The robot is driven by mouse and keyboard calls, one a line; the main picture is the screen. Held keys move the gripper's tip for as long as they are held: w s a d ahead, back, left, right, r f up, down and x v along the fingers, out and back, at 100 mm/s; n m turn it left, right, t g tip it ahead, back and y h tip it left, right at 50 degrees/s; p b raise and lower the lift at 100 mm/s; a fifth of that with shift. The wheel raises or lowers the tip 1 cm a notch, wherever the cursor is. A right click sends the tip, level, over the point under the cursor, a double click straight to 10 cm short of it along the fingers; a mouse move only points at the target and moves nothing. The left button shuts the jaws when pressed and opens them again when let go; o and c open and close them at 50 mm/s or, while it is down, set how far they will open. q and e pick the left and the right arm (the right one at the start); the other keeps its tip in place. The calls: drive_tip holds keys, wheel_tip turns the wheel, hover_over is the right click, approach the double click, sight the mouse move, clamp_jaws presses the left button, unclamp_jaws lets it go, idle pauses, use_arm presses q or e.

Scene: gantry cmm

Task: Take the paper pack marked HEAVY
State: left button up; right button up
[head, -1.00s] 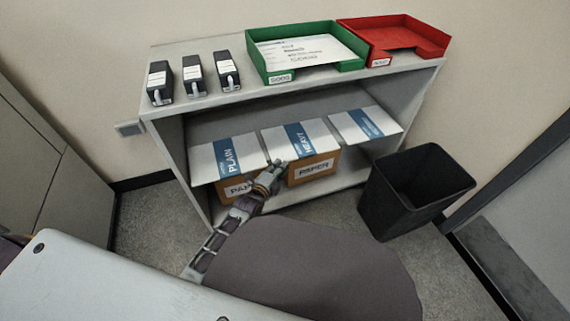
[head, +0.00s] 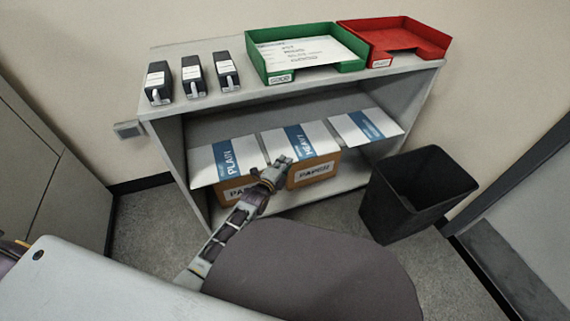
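The paper pack marked HEAVY (head: 312,140) is white with a blue band and lies in the middle of the shelf, on top of a brown box labelled PAPER (head: 313,173). The PLAIN pack (head: 225,158) lies to its left on another brown box, and a third white and blue pack (head: 365,127) lies to its right. My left gripper (head: 279,166) is at the front left edge of the HEAVY pack. Its fingers are small and seen from behind, so I cannot tell if they are open or touching the pack. My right gripper is not in view.
On the shelf unit's top (head: 205,53) stand several black label-bearing holders (head: 193,75), a green tray (head: 305,70) with a paper sheet, and a red tray (head: 395,42). A black bin (head: 414,192) stands on the floor at right. A dark rounded seat-like shape (head: 310,275) fills the foreground.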

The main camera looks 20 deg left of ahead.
use_arm(q)
drive_tip(key=shift+c, duration=0.4)
clamp_jaws()
wheel_tip(320, 180, up, 2)
drive_tip(key=p, duration=0.2)
drive_tip(key=shift+r+p, duration=0.15)
drive_tip(key=shift+p, duration=0.2)
idle(0.4)
